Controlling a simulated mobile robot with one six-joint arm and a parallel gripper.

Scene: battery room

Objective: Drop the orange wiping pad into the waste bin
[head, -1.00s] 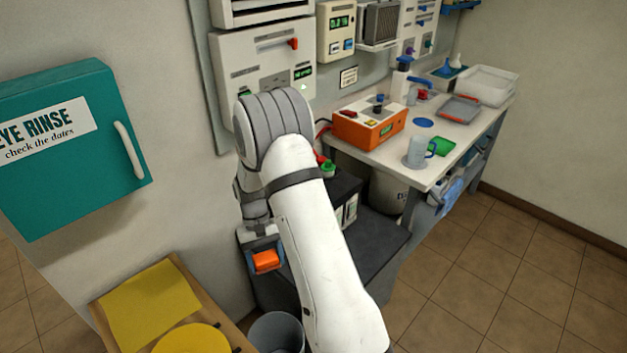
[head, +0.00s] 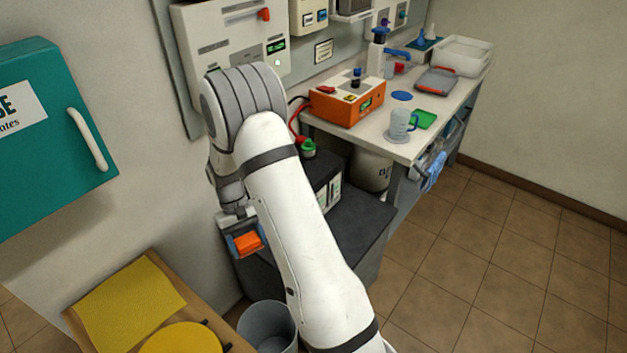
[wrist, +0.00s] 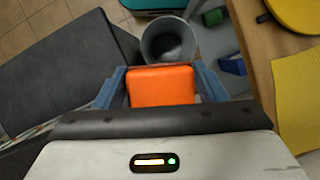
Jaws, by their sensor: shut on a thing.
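The orange wiping pad (head: 248,243) is in my gripper (head: 246,242), to the left of my white arm in the head view. In the wrist view the pad (wrist: 161,86) sits between the two blue fingers of my gripper (wrist: 160,88), which is shut on it. The waste bin is a grey round bin (head: 268,322) on the floor, below the pad in the head view. In the wrist view the bin (wrist: 168,42) is open, looks empty and lies just beyond the pad. My arm hides part of the bin's right side in the head view.
A wooden stand with a yellow cloth (head: 130,302) and a yellow disc (head: 180,340) stands left of the bin. A dark bench (head: 350,235) lies behind my arm.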

